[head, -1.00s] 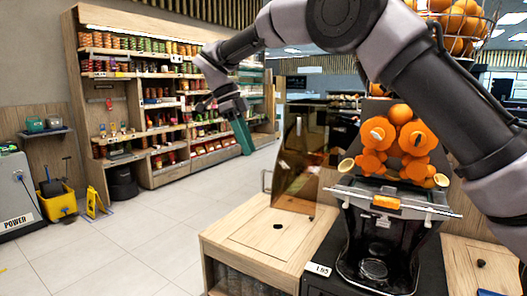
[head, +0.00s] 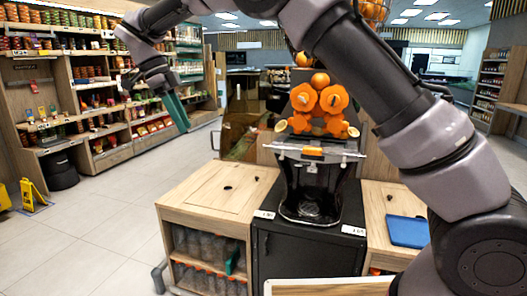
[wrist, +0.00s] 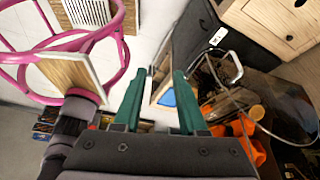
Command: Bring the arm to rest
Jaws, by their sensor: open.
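My arm rises from the lower right of the head view, crosses over the top and reaches to the upper left. My gripper (head: 176,112) hangs at its far end with its green fingers pointing down. In the wrist view my gripper (wrist: 157,92) has its two green fingers spread apart, with nothing held between them. In the head view it is left of the orange juicer (head: 314,150), up in the air and apart from it.
The juicer stands on a black cabinet (head: 300,254) between a left wooden counter (head: 215,190) and a right one with a blue tray (head: 408,231). Stocked shelves (head: 80,90) and a yellow floor sign (head: 31,194) are at left. The tiled floor (head: 105,225) between is clear.

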